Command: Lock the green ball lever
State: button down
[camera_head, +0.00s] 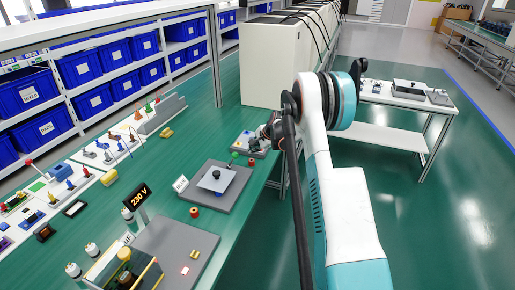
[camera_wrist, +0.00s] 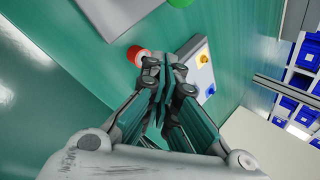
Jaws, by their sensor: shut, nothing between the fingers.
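A green ball (camera_head: 235,155) shows in the head view at the front left edge of a small grey block (camera_head: 243,144) on the green bench. In the wrist view a green ball (camera_wrist: 181,2) is cut off by the top edge. My gripper (camera_head: 268,132) is over the right part of the block in the head view. In the wrist view my gripper (camera_wrist: 162,72) has its fingers together with nothing between them, and it is apart from the green ball. The lever's shaft and any locking part cannot be made out.
A red round piece (camera_wrist: 135,54) is close to my fingertips, left of them, in the wrist view. A pale panel with a yellow knob (camera_wrist: 203,59) lies to the right. A white cabinet (camera_head: 270,62) stands behind.

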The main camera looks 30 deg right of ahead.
aim_at(233, 159)
jog(key=b+x, duration=0.1)
jog(key=x, duration=0.3)
jog(key=shift+f, duration=0.15)
jog(key=shift+s+a+r+b, duration=0.15)
jog(key=shift+a+r+b, duration=0.25)
jog(key=shift+a, duration=0.45)
jog(key=shift+s+a+r+b, duration=0.15)
jog(key=shift+a+r, duration=0.35)
jog(key=shift+a, duration=0.35)
jog(key=shift+r, duration=0.1)
jog(key=shift+a, duration=0.1)
jog(key=shift+r, duration=0.1)
jog(key=shift+w+a+r+p, duration=0.1)
jog(key=shift+w+a+p, duration=0.1)
jog(key=shift+p, duration=0.1)
